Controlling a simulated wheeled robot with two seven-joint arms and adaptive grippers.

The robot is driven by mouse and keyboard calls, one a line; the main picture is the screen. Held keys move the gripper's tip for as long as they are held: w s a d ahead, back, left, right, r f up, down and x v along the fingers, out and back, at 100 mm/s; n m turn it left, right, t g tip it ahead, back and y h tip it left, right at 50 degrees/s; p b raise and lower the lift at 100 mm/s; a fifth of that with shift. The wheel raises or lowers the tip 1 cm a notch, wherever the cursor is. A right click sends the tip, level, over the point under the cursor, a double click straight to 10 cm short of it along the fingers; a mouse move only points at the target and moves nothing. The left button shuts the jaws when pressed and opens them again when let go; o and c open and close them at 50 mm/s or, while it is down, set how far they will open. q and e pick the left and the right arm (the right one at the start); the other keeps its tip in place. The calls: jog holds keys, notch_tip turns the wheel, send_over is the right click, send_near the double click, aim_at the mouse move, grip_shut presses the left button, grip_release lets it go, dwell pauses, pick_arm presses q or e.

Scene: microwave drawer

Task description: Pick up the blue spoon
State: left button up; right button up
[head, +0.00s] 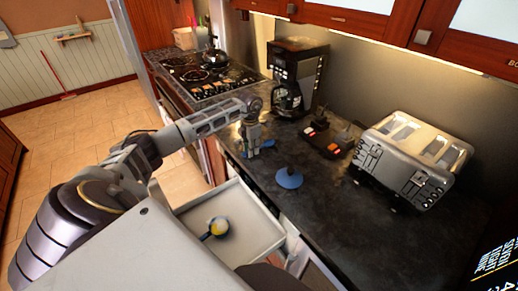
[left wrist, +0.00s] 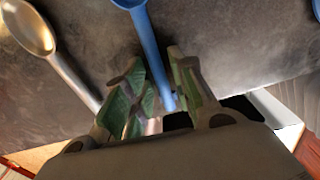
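The blue spoon (left wrist: 150,50) shows in the left wrist view, its handle running down between the two fingers of my left gripper (left wrist: 158,58). In the head view a blue piece of it (head: 267,143) shows beside my left gripper (head: 251,150), low over the dark counter. The fingers stand close on both sides of the handle. I cannot tell whether they press on it. The spoon's bowl is mostly cut off at the top of the left wrist view. My right gripper is not in view.
A tan spoon (left wrist: 30,28) lies left of the blue one. A blue disc-shaped thing (head: 289,178) lies on the counter (head: 330,225). A coffee maker (head: 298,75), a dark red-lit item (head: 325,135) and a toaster (head: 412,158) stand behind. An open drawer (head: 245,232) holds a yellow-and-dark item (head: 217,227).

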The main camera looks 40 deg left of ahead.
pick_arm(q)
grip_shut()
jog(key=shift+r, duration=0.15)
notch_tip(320, 180, up, 8)
jog(key=shift+r+b, duration=0.25)
jog(key=shift+b, duration=0.35)
jog(key=shift+r, duration=0.8)
jog(key=shift+s+f, duration=0.1)
